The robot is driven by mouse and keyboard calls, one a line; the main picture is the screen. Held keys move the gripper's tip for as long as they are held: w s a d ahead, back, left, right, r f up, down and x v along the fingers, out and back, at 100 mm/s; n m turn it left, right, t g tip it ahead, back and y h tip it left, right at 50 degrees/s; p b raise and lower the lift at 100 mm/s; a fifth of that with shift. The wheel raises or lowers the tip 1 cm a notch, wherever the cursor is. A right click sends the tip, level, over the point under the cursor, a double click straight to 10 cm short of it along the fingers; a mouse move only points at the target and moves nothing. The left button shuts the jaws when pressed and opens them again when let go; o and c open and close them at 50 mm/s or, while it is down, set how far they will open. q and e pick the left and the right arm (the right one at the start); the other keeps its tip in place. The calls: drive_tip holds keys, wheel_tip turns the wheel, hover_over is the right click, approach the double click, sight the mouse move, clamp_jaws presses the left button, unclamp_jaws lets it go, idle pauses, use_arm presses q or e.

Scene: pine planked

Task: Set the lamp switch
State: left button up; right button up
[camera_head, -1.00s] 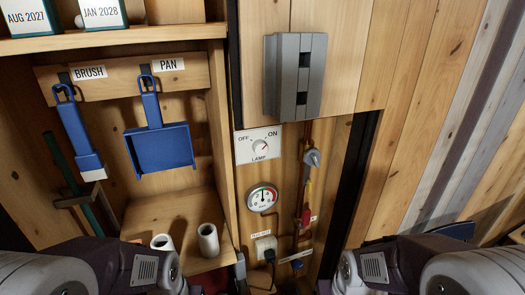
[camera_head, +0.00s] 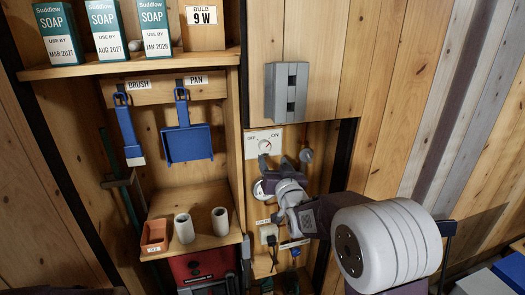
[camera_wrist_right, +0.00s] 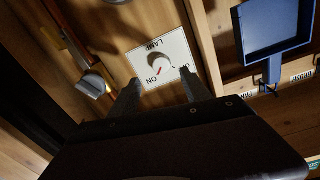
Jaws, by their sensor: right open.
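My right gripper (camera_head: 274,161) is open just below the plate in the head view. In the wrist view its two fingers (camera_wrist_right: 161,80) are spread either side of the knob's line, apparently short of it. One finger partly covers the OFF label. My left gripper is not in view.
A grey rotary knob (camera_head: 306,156) sits right of the plate; a grey box (camera_head: 287,92) is above. My arm partly hides the gauge (camera_head: 258,190). A shelf unit with a blue brush (camera_head: 129,138) and blue pan (camera_head: 188,143) stands left.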

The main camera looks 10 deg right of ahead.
sight(265, 147)
drive_tip(key=w+p, duration=0.1)
drive_tip(key=w, duration=0.1)
drive_tip(key=w+r+p, duration=0.1)
drive_tip(key=w, duration=0.1)
drive_tip(key=shift+w+a, duration=0.15)
drive_tip(key=shift+w, duration=0.05)
drive_tip(key=w, duration=0.2)
drive_tip(key=w+p, duration=0.1)
drive_tip(key=shift+w+f, duration=0.35)
drive_tip(key=shift+f, duration=0.05)
drive_tip(key=shift+s+r, duration=0.1)
drive_tip(key=shift+s, duration=0.1)
clamp_jaws()
drive_tip(key=shift+f+n+b, duration=0.2)
drive_tip(key=shift+n+b, duration=0.4)
drive_tip(key=shift+b, duration=0.45)
drive_tip(key=n+b, duration=0.8)
drive_tip(key=shift+f, duration=0.1)
drive_tip(key=n+b, duration=0.4)
drive_tip(key=n, duration=0.1)
drive_tip(key=shift+n+t+y+b, duration=0.3)
drive_tip(key=shift+y, duration=0.1)
drive_tip(key=shift+r+n+b, duration=0.2)
drive_tip(key=shift+n+b, duration=0.95)
drive_tip(key=shift+n, duration=0.55)
drive_tip(key=shift+r+n, duration=0.1)
drive_tip(key=shift+n, duration=0.2)
